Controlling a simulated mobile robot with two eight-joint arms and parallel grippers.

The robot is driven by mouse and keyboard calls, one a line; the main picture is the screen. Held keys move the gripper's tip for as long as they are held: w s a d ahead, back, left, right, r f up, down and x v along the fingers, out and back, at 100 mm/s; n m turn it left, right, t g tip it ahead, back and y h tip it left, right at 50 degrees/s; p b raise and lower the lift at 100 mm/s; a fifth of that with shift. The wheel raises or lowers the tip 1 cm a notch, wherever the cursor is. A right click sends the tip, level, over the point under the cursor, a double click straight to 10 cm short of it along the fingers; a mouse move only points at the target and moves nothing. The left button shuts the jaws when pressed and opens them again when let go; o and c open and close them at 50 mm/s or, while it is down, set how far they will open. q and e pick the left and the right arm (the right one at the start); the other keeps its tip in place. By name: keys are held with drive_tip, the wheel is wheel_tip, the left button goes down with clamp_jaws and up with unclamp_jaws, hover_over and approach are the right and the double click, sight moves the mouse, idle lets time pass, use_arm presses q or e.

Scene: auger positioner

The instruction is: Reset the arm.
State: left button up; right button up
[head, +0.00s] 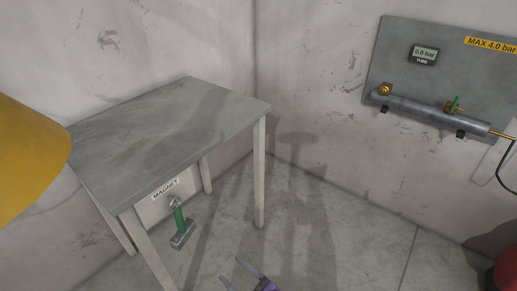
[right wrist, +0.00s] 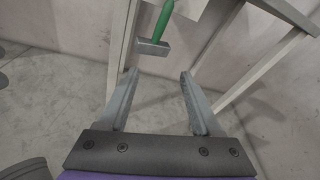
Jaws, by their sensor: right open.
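My right gripper (head: 232,271) shows at the bottom of the head view, over the floor in front of the table. In the right wrist view its two grey fingers (right wrist: 159,75) are apart with nothing between them. A green-handled tool with a grey metal block at its lower end (head: 182,239) hangs below a "MAGNET" label (head: 165,188) at the table. It also shows in the right wrist view (right wrist: 155,47), beyond the fingertips and apart from them. My left gripper is not in view. No part clearly identifiable as the arm to be reset shows.
A grey table (head: 170,130) with a bare top stands in the corner. A large yellow rounded thing (head: 28,160) cuts in at left. A wall panel (head: 440,75) carries a pipe, a green-handled valve and a 0.0 bar gauge. A red object (head: 507,272) is at lower right. Floor between is clear.

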drive_tip(key=s+d+r+n+g+h+p, duration=0.1)
drive_tip(key=s+d+r+n+g+p, duration=0.15)
drive_tip(key=r+n+p, duration=0.5)
use_arm(q)
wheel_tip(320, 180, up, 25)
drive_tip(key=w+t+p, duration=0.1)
drive_tip(key=p, duration=1.2)
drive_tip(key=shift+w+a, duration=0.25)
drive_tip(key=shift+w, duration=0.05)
use_arm(e)
drive_tip(key=s+d+r+n+g+h, duration=0.1)
drive_tip(key=s+d+r+n+h, duration=0.4)
drive_tip(key=d+r+n, duration=0.3)
drive_tip(key=s+d+r+n+g+h, duration=0.2)
drive_tip(key=s+d+r+n+h, duration=0.2)
drive_tip(key=d+r+n, duration=0.4)
drive_tip(key=s+d, duration=0.1)
drive_tip(key=d, duration=0.3)
drive_tip(key=shift+s+d+h, duration=0.2)
drive_tip(key=shift+d+h, duration=0.2)
drive_tip(key=shift+r+n, duration=0.1)
drive_tip(key=shift+n, duration=0.15)
drive_tip(key=shift+c, duration=1.1)
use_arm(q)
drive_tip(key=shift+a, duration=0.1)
use_arm(e)
drive_tip(key=shift+w+a, duration=0.1)
drive_tip(key=shift+a, duration=0.05)
drive_tip(key=shift+c, duration=0.2)
